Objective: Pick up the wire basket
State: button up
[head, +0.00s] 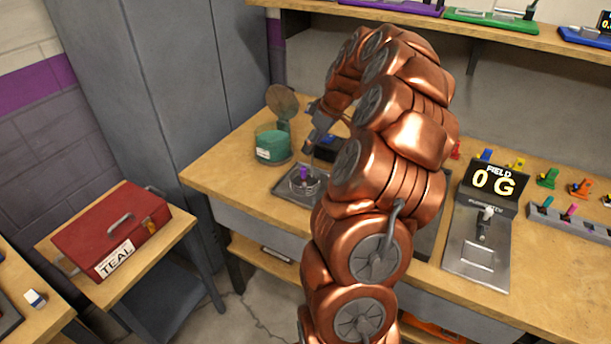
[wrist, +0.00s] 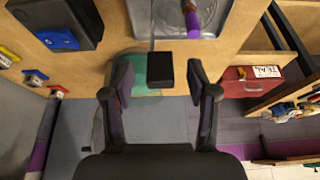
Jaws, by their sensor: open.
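A small, thin-rimmed round piece that looks like the wire basket (head: 318,186) sits at the grey tray (head: 285,193) on the bench, around or beside a purple-topped cylinder (head: 303,173). Its mesh is too fine to make out. My gripper (head: 318,128) is above and behind it in the head view, partly hidden by my copper arm. In the wrist view my gripper (wrist: 160,85) is open. A black block (wrist: 160,68) with a thin rod running toward the tray (wrist: 143,18) shows between the fingers, apart from both. I cannot tell whether the block belongs to the basket.
A teal container (head: 272,147) and a brown disc on a stand (head: 283,102) are close behind the tray. A scale reading 0 G (head: 482,225) is on the right of the bench. A red toolbox (head: 112,228) stands on a side table at left.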

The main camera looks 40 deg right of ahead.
jog(key=shift+x, duration=1)
jog(key=shift+c, duration=0.4)
grip_shut()
jog(key=shift+r, duration=0.1)
